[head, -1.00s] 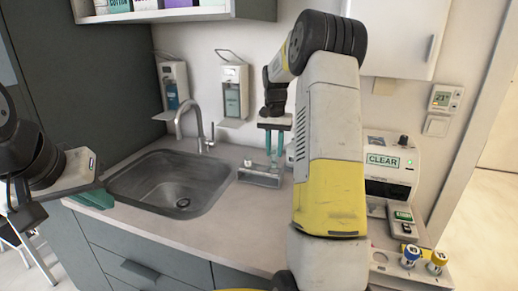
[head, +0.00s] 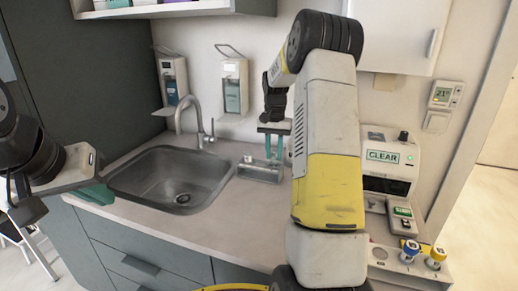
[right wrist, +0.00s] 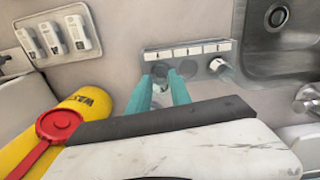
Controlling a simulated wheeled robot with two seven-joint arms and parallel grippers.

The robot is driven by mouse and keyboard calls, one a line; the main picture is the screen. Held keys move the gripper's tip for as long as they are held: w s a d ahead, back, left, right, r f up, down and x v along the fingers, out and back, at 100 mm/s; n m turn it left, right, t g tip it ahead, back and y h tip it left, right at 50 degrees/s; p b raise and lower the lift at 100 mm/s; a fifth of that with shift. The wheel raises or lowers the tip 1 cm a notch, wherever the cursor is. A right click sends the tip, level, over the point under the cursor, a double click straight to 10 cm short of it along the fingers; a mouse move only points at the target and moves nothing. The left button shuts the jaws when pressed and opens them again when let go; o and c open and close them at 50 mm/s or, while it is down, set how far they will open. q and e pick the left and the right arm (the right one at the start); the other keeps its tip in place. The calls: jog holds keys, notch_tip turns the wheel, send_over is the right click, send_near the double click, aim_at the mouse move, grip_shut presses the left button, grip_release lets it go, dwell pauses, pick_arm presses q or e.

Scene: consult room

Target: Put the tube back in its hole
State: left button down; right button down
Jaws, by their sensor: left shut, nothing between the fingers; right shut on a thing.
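The rack (head: 259,174) is a small grey block on the counter just right of the sink. It also shows in the right wrist view (right wrist: 200,65), with several white labels along it. A tube with a pale cap (right wrist: 218,65) stands at one end; its top shows in the head view (head: 247,160). My right gripper (head: 274,158) is at the rack's right part, its teal fingers pointing down. In the right wrist view its fingers (right wrist: 163,90) are shut on a clear tube (right wrist: 160,72), mostly hidden; I cannot tell how deep it sits. My left gripper (head: 98,194) is shut and empty, left of the sink.
The sink (head: 180,178) and tap (head: 199,125) lie left of the rack. An analyser (head: 388,165) reading CLEAR and a stand with blue-capped and yellow-capped tubes (head: 425,255) are at right. A yellow waste container (right wrist: 85,105) with a red lid shows in the right wrist view.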

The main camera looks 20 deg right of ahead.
jog(key=shift+f, duration=0.8)
jog(key=c, duration=1.1)
grip_release()
notch_tip(320, 180, up, 8)
jog(key=shift+f, duration=0.1)
